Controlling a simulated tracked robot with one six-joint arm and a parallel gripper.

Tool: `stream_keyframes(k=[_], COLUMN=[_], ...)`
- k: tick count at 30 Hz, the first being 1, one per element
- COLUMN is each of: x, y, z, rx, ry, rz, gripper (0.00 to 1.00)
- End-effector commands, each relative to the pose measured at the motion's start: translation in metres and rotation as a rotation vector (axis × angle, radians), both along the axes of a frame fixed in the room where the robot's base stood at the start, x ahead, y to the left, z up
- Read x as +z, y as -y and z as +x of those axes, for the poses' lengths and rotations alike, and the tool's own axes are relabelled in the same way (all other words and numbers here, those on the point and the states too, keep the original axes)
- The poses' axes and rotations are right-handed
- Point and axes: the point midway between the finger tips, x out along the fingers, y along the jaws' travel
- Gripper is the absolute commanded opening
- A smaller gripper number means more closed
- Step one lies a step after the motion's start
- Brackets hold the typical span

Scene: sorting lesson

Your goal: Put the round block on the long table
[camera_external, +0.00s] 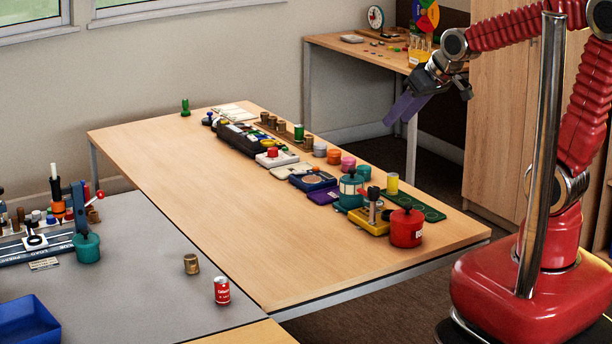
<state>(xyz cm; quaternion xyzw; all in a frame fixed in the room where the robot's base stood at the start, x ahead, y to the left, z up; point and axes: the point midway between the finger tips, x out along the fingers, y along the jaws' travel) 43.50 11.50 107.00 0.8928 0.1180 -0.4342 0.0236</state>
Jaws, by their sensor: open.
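The long table (170,160) is light wood and runs through the middle of the external view. A small brown round block (191,264) stands upright on the grey tabletop (140,290) to the left of the long table's near end. A red and white can-like cylinder (222,291) stands just to its right, apart from it. My gripper (400,113) is at the upper right, high above the floor beyond the long table, far from the round block.
A row of jars, pots and trays lines the far right side of the long table, ending in a red pot (406,228). Its left and near parts are bare. A blue tray (25,318) and a teal pot (87,247) stand on the grey tabletop.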

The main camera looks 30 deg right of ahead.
Motion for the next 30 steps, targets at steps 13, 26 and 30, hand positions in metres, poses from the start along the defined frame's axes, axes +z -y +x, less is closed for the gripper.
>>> stream_keyframes(k=[13,26,30], x=[0.016,0.014,0.014], y=[0.097,0.115,0.115], z=[-0.105,-0.137,-0.136], rx=[-0.179,-0.229,-0.228], ry=[-0.131,-0.175,-0.174], rz=[-0.065,-0.082,-0.081], gripper=[0.44,0.44,0.48])
